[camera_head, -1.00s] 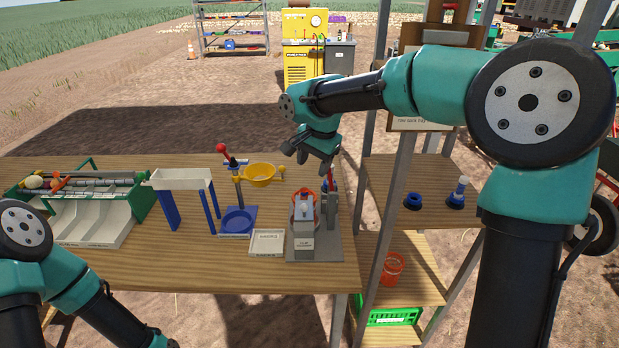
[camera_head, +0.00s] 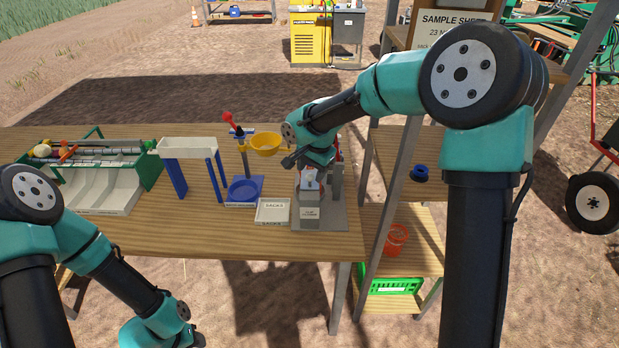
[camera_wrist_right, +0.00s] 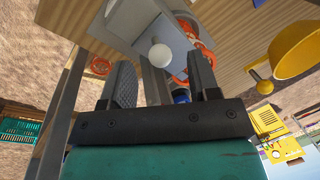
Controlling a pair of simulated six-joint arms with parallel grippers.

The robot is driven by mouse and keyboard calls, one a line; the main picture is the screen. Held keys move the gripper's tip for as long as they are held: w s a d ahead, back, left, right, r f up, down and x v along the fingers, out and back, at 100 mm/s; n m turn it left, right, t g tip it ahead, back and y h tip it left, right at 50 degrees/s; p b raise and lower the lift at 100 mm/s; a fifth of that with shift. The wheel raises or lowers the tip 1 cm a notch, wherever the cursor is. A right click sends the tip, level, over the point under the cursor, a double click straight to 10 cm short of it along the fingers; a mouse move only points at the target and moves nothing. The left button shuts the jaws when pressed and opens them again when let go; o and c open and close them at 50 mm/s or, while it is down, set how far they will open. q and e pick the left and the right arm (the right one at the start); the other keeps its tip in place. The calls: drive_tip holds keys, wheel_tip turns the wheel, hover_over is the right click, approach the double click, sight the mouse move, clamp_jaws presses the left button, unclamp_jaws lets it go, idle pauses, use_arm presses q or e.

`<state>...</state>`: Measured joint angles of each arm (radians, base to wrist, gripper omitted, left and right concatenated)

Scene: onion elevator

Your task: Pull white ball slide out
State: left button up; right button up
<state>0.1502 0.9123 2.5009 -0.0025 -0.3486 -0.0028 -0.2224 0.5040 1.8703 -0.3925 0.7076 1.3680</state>
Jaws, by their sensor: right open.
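A white ball (camera_wrist_right: 160,56) shows in the right wrist view, against the grey body of a device (camera_wrist_right: 135,28) on the bench. My right gripper (camera_wrist_right: 160,78) is open, with one finger on each side of the view. The ball appears between and beyond the fingertips, apart from them. In the head view my right gripper (camera_head: 308,162) is over the back of the grey device (camera_head: 312,198), which has a label on its front. The ball is hidden there. My left arm is at the lower left; its fingers are not visible.
A white tray (camera_head: 273,212), a blue dish stand (camera_head: 243,190) and a yellow bowl (camera_head: 265,142) stand left of the device. A green sorter (camera_head: 150,170) is at far left. A shelf post (camera_head: 385,215) rises just right of the bench.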

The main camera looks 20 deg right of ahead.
sight(310, 175)
drive_tip(key=shift+w+a+f, duration=0.1)
drive_tip(key=shift+w+f, duration=0.05)
drive_tip(key=shift+f, duration=0.75)
drive_tip(key=shift+w+a+f, duration=0.1)
drive_tip(key=shift+w+f, duration=0.05)
drive_tip(key=shift+f, duration=0.75)
drive_tip(key=shift+c, duration=0.3)
drive_tip(key=c, duration=0.9)
drive_tip(key=shift+s+a, duration=0.25)
drive_tip(key=shift+s, duration=0.6)
drive_tip(key=shift+s+a, duration=0.25)
drive_tip(key=shift+s, duration=0.55)
drive_tip(key=shift+s+a, duration=0.25)
drive_tip(key=shift+s, duration=0.6)
drive_tip(key=shift+c, duration=0.2)
drive_tip(key=o, duration=1)
drive_tip(key=shift+r, duration=0.15)
drive_tip(key=shift+r, duration=2.9)
